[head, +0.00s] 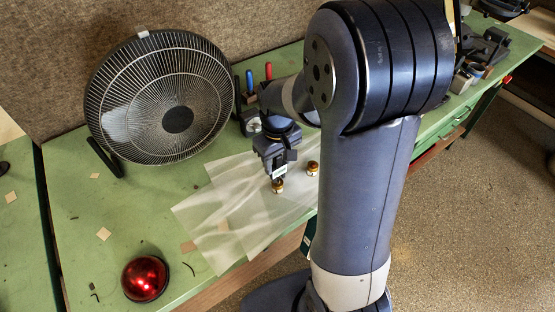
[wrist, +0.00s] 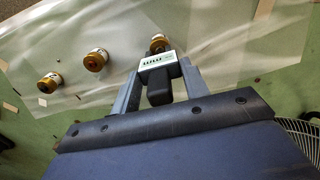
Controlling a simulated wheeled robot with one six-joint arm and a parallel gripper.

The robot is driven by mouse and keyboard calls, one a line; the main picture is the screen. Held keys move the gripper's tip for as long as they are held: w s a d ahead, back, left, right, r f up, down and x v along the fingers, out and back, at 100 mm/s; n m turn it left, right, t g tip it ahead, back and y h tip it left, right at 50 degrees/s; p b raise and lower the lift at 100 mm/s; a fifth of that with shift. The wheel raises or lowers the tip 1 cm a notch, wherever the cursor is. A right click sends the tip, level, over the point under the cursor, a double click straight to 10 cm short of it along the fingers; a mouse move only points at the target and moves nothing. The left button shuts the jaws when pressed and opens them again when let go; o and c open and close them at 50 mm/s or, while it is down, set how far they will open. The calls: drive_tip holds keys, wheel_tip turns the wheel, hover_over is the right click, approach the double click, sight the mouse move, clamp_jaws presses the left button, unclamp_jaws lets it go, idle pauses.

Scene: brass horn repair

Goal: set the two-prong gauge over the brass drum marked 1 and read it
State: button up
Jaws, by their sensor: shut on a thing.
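My gripper (head: 276,158) points down over the green bench. In the wrist view its two fingers (wrist: 160,86) are shut on the gauge (wrist: 157,66), a dark block with a white and green display face. The display's characters are too small to read. The gauge's prongs are hidden. One brass drum (wrist: 160,42) lies just beyond the gauge, partly covered by it; it shows below the gripper in the head view (head: 278,187). Two more brass drums, a middle one (wrist: 95,61) and a left one (wrist: 49,83), stand apart in the wrist view. No drum's number is legible.
Translucent sheets (head: 215,212) lie under the drums. A large black fan (head: 160,100) stands at the back left, and a red dome (head: 145,278) sits at the front left. Red and blue handled tools (head: 268,71) stand behind the gripper. The bench's left part is mostly clear.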

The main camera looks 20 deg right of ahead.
drive_tip(key=shift+f+b, duration=0.75)
drive_tip(key=shift+f, duration=0.3)
drive_tip(key=shift+r, duration=0.1)
idle(1.0)
drive_tip(key=shift+r+p, duration=2.05)
drive_tip(key=shift+r, duration=0.45)
drive_tip(key=shift+s+f, duration=0.1)
